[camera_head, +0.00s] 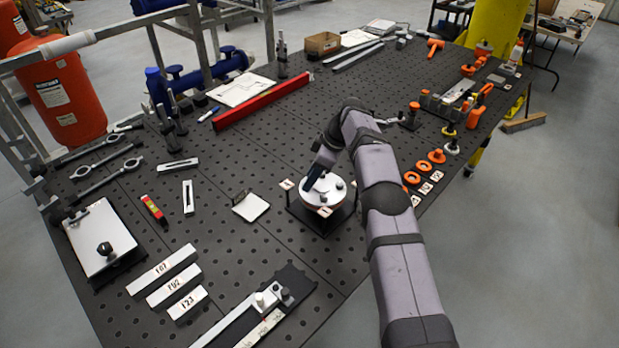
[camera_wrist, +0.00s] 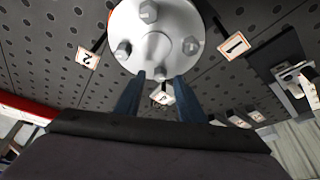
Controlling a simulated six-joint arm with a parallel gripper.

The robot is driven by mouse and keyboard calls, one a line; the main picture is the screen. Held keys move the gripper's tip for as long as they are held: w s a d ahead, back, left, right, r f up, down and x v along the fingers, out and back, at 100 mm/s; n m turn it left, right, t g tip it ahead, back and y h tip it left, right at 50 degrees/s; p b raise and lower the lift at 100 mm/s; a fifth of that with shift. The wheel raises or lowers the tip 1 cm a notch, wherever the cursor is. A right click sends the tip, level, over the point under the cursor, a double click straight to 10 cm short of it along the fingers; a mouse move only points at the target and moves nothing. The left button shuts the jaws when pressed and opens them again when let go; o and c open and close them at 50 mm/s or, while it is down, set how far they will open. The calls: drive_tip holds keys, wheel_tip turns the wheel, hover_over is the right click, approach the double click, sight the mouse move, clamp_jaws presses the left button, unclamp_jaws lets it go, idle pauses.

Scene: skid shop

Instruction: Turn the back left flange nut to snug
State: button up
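The round pale flange (camera_head: 322,196) sits on a black stand (camera_head: 318,222) near the middle of the bench. In the wrist view the flange (camera_wrist: 158,48) fills the top centre, with hex nuts at its top (camera_wrist: 149,11), left (camera_wrist: 123,50), right (camera_wrist: 190,46) and bottom (camera_wrist: 160,74). My gripper (camera_head: 308,187) points down at the flange's back left side. In the wrist view its two blue fingers (camera_wrist: 160,80) stand apart on either side of the bottom nut, with a slight gap seeming to show. How deep the fingertips reach is unclear.
Small number tags stand around the flange, including a 2 (camera_wrist: 88,58) and a 1 (camera_wrist: 235,46). A small plate (camera_head: 250,207) lies to the left on the perforated bench. A red beam (camera_head: 262,101) lies behind. Orange rings (camera_head: 425,167) lie to the right of my arm.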

drive_tip(key=shift+x, duration=0.75)
drive_tip(key=shift+c, duration=0.2)
clamp_jaws()
